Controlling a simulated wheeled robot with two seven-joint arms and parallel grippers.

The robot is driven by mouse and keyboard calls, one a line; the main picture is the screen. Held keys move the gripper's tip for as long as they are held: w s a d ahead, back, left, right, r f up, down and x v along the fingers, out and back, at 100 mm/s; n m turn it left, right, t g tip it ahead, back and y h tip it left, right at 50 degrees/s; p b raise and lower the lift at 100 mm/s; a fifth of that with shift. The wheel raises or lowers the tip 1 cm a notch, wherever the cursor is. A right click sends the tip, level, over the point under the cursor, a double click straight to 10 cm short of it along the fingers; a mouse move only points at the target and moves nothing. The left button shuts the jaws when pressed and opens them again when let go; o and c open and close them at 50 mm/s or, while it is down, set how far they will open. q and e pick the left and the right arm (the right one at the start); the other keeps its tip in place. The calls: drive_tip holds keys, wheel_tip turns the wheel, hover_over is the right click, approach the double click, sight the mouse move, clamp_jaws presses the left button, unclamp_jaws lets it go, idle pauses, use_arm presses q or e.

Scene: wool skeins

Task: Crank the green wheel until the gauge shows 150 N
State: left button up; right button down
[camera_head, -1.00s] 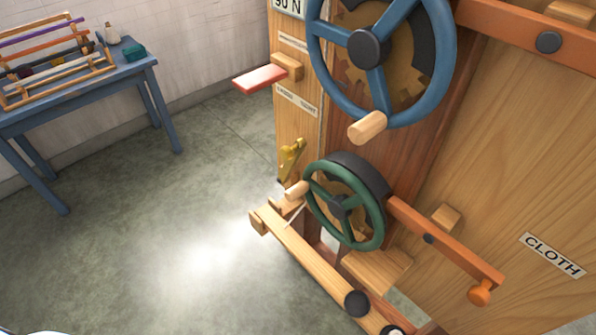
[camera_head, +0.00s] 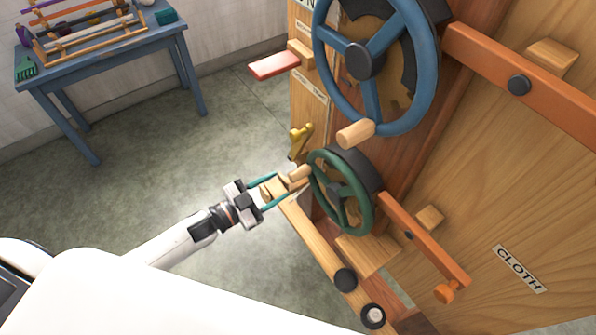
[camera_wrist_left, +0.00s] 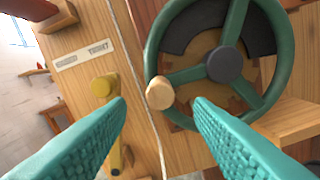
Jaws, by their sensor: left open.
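The green wheel (camera_head: 341,192) stands on the wooden machine, below a larger blue wheel. Its light wooden handle (camera_head: 300,173) sticks out at the wheel's left side. In the left wrist view the green wheel (camera_wrist_left: 233,72) fills the upper right, and its handle (camera_wrist_left: 160,93) lies just beyond the fingertips, between them. My left gripper (camera_head: 276,186) is open, with teal fingers pointing at the handle, and nothing is held. In the wrist view its fingers (camera_wrist_left: 160,108) are spread apart. The gauge reading is mostly cut off at the top of the head view. My right gripper is not in view.
The blue wheel (camera_head: 424,62) with its wooden handle (camera_head: 356,133) is above. A brass lever (camera_head: 300,138) and a red paddle (camera_head: 274,66) are close by at the left. An orange bar (camera_head: 425,240) is at the right. A blue table (camera_head: 105,65) stands at the far left; the floor between is clear.

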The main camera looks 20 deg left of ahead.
sight(290, 179)
use_arm(q)
drive_tip(key=x, duration=0.7)
drive_tip(key=shift+w+d+p, duration=0.15)
drive_tip(key=shift+w+p, duration=0.05)
drive_tip(key=shift+p, duration=0.2)
clamp_jaws()
